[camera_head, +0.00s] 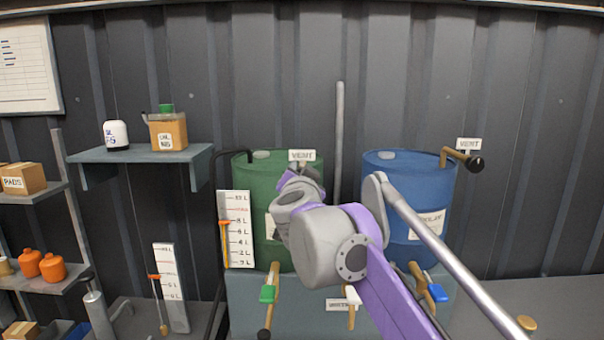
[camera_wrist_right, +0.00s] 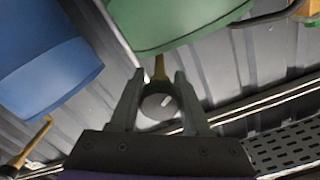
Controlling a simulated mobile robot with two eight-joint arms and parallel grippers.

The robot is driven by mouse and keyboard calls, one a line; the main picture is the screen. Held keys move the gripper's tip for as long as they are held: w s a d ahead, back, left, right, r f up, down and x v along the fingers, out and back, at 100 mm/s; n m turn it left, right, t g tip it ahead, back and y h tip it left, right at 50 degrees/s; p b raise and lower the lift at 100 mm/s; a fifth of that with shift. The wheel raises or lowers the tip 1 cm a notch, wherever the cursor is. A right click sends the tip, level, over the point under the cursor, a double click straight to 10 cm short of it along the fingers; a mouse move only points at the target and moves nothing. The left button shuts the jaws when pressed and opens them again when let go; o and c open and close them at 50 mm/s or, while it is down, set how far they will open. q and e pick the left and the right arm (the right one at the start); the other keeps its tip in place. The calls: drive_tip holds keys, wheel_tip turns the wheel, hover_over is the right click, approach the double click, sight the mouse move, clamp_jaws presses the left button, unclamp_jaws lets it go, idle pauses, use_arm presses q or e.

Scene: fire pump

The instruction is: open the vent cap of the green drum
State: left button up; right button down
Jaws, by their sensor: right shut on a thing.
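The green drum (camera_head: 258,183) stands left of the blue drum (camera_head: 412,183), under a VENT label (camera_head: 302,155). In the head view my right arm hides the drum's right front and its vent handle. In the right wrist view the green drum (camera_wrist_right: 180,18) is at the top, and a brown stem with a round dark knob (camera_wrist_right: 158,106), apparently its vent cap handle, comes down from it. My right gripper (camera_wrist_right: 160,78) has its fingers on either side of this knob and is shut on it. Whether the vent is open is hidden. My left gripper is out of view.
The blue drum has its own brown vent handle with a black knob (camera_head: 474,163). Green, white and blue valve levers line the front of the bench (camera_head: 242,305). A level gauge (camera_head: 237,228) stands before the green drum. A grey shelf (camera_head: 140,153) is left.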

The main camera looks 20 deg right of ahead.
drive_tip(key=shift+c, duration=1.8)
unclamp_jaws()
drive_tip(key=shift+s+a, duration=0.2)
drive_tip(key=shift+s, duration=0.35)
drive_tip(key=b+v, duration=0.1)
drive_tip(key=v, duration=0.8)
drive_tip(key=shift+s, duration=0.35)
